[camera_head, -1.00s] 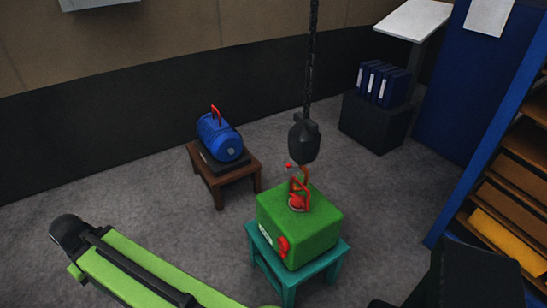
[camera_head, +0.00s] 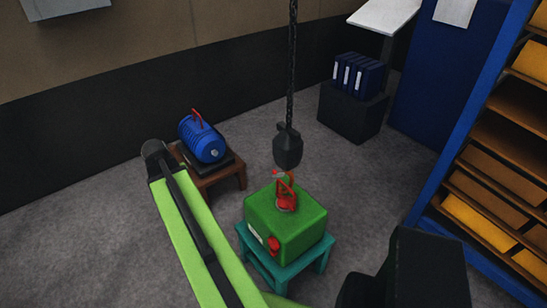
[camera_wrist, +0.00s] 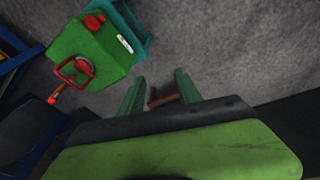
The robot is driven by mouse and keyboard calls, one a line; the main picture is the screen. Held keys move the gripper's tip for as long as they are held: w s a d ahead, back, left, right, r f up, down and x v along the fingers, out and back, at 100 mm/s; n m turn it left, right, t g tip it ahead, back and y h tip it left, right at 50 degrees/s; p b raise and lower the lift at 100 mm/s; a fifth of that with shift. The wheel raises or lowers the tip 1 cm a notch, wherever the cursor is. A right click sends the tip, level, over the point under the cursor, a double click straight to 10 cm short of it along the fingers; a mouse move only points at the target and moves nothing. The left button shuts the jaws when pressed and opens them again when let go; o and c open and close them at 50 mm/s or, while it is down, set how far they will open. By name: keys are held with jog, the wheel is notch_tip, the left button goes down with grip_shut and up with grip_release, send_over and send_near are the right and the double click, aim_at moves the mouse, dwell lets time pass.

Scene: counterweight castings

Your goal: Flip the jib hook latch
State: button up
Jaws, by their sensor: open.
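In the head view a black hook block (camera_head: 287,149) hangs on a dark chain (camera_head: 292,60). A small red-tipped piece (camera_head: 277,173), perhaps the latch, shows just under it; the hook itself is hard to make out. Below is a green casting (camera_head: 285,225) with a red lifting handle (camera_head: 286,193) on top. In the wrist view the casting (camera_wrist: 95,55), red handle (camera_wrist: 76,72), red tip (camera_wrist: 52,100) and dark block (camera_wrist: 22,125) lie at left. My gripper (camera_wrist: 158,88) is open and empty, to their right and apart from them.
The green casting stands on a teal stool (camera_head: 317,250). A blue casting (camera_head: 203,140) sits on a brown stool (camera_head: 228,180) at left. A dark box with blue binders (camera_head: 352,108) stands at the back. A blue shelf (camera_head: 440,170) fills the right. Grey floor lies between.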

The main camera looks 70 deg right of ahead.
jog(key=s+d+r+m+h+p, duration=0.1)
jog(key=s+d+r+m+p, duration=0.45)
jog(key=s+d, duration=0.8)
jog(key=m+g, duration=0.2)
send_near(274, 171)
jog(key=shift+h, duration=0.4)
jog(key=b+x, duration=0.2)
jog(key=b, duration=0.3)
jog(key=b+x, duration=0.3)
jog(key=b, duration=0.2)
jog(key=b+x, duration=0.3)
jog(key=b, duration=0.3)
jog(key=shift+w+a+f, duration=0.1)
jog(key=shift+a+f, duration=0.15)
jog(key=shift+a, duration=0.05)
jog(key=shift+d+f, duration=0.2)
jog(key=shift+r, duration=0.1)
grip_shut()
